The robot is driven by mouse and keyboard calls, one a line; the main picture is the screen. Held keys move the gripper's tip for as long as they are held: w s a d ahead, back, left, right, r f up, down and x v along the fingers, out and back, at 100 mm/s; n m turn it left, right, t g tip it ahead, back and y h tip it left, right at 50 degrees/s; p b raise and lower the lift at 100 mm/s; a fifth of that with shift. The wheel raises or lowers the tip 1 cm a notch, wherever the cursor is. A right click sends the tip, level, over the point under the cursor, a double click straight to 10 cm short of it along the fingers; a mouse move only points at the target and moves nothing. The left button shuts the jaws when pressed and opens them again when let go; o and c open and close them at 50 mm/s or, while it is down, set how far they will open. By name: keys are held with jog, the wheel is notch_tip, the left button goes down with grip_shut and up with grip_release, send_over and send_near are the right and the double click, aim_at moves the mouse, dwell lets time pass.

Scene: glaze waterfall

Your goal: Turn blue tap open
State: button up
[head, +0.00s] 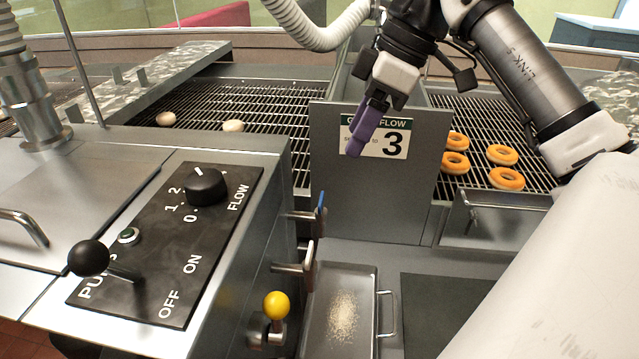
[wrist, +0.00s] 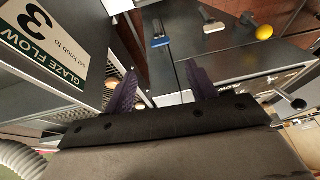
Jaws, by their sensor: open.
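The blue tap (head: 321,205) sticks out from the side of the metal cabinet, above a tray, and is seen nearly edge-on in the head view. In the wrist view the blue tap (wrist: 160,41) shows as a blue-ended handle ahead of the fingers, roughly between them. My gripper (head: 361,132) is above and to the right of the tap in the head view, in front of the sign panel. Its purple fingers (wrist: 163,85) are spread apart with nothing between them. The gripper is apart from the tap.
A white tap (head: 309,253) and a yellow knob (head: 277,304) sit nearer along the same cabinet side. The glaze flow sign (head: 394,138) reads 3. A control panel (head: 160,240) has a flow dial (head: 205,187) and lever (head: 90,258). Doughnuts (head: 502,155) lie on the right rack.

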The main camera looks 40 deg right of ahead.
aim_at(322, 197)
jog(key=p+x, duration=0.1)
jog(key=x, duration=1.1)
jog(key=c, duration=0.9)
